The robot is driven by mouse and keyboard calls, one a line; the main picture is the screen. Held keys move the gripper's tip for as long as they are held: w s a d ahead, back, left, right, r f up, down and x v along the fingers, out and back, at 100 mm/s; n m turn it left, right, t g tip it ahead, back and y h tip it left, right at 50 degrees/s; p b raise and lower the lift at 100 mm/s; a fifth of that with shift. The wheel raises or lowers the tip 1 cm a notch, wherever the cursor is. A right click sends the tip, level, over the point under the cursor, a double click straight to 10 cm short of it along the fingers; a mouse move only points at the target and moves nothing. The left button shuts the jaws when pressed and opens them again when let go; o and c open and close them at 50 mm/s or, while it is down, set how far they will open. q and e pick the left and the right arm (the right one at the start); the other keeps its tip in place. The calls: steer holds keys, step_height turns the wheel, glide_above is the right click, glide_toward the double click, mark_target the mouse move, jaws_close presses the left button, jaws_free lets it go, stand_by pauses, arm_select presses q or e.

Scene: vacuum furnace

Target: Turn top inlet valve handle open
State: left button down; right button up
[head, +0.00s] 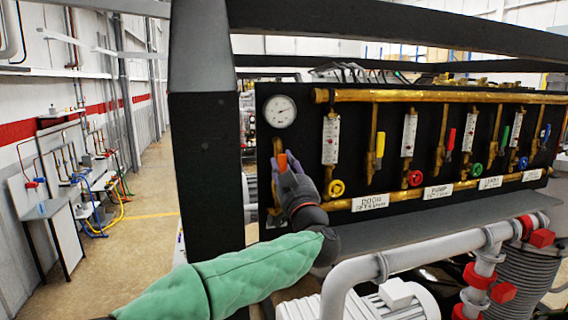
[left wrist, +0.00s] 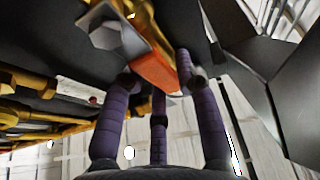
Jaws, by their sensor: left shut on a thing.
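The top inlet valve handle is orange and shows in the head view (head: 283,162), just below the round pressure gauge (head: 280,111) at the panel's left end. In the left wrist view the orange handle (left wrist: 152,72) lies between my purple fingers, under a brass fitting with a hex end. My left gripper (head: 288,176) is shut on the handle, reaching up to it from below. It also shows in the left wrist view (left wrist: 160,85). The handle's lower part is hidden by the fingers in the head view. My right gripper is not in view.
The black panel (head: 350,110) carries a brass manifold pipe (head: 420,96), a yellow lever (head: 380,144), a red lever (head: 451,139) and several round knobs. A dark frame post (head: 207,200) stands left of my gripper. White pipes (head: 430,254) run below the panel.

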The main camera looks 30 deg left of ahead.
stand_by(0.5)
arm_select(q)
steer(key=c, duration=1.2)
jaws_free()
steer(key=shift+o, duration=0.2)
steer(key=shift+w, duration=0.1)
steer(key=v, duration=1.2)
steer(key=shift+f, duration=0.1)
